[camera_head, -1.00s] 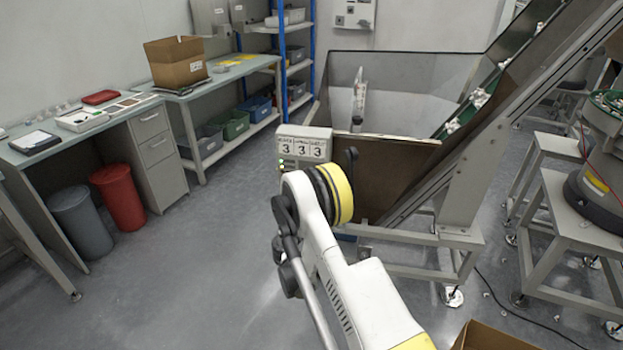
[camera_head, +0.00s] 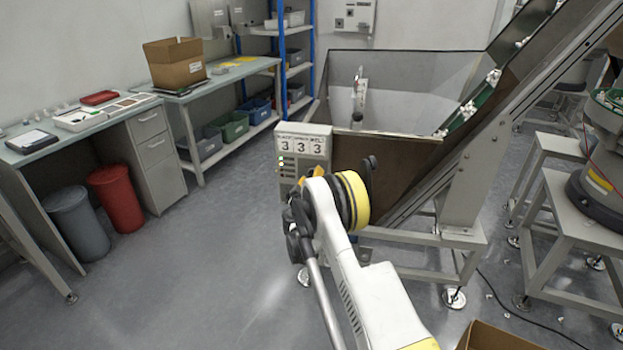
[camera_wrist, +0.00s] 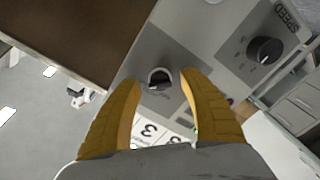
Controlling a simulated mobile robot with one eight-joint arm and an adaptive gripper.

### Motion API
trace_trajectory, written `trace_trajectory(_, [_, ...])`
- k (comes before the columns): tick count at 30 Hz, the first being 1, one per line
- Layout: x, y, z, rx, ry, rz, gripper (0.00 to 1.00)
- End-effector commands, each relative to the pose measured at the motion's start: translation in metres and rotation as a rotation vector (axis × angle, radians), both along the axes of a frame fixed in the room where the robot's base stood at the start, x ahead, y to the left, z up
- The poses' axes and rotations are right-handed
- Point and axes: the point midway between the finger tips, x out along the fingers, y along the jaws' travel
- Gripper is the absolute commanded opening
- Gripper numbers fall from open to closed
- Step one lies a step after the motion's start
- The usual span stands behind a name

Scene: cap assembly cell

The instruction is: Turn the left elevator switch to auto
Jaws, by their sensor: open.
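A grey control box (camera_head: 300,145) with three white "3" tiles stands at the hopper's left front corner in the head view. In the wrist view its panel (camera_wrist: 205,65) fills the middle, turned at an angle. A small dark switch knob (camera_wrist: 159,78) with a light ring sits on it; its label is too small to read. My gripper (camera_wrist: 158,80) is open, its yellow fingers on either side of the knob. I cannot tell whether they touch it. In the head view my arm mostly hides the gripper and the switch.
A larger black dial (camera_wrist: 264,50) marked SPEED lies on the panel to the right of the knob. White "3" tiles (camera_wrist: 150,131) show between the fingers. The hopper (camera_head: 400,165) and sloping conveyor (camera_head: 520,85) stand behind and right of my arm.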

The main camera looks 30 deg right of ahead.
Motion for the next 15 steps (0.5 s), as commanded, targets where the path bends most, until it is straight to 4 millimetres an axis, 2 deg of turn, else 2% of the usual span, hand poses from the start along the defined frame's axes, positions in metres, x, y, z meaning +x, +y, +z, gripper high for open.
trace_trajectory(2, [-0.0002, 0.0001, 0.0002, 0.0, 0.0, 0.0, 0.5])
trace_trajectory(3, [-0.0002, 0.0001, 0.0002, 0.0, 0.0, 0.0, 0.46])
trace_trajectory(7, [-0.0003, 0.0001, 0.0001, 0.0, 0.0, 0.0, 0.06])
trace_trajectory(8, [-0.0003, 0.0001, 0.0001, 0.0, 0.0, 0.0, 0.0])
trace_trajectory(15, [-0.0004, 0.0001, 0.0001, -0.009, 0.007, 0.0, 0.0])
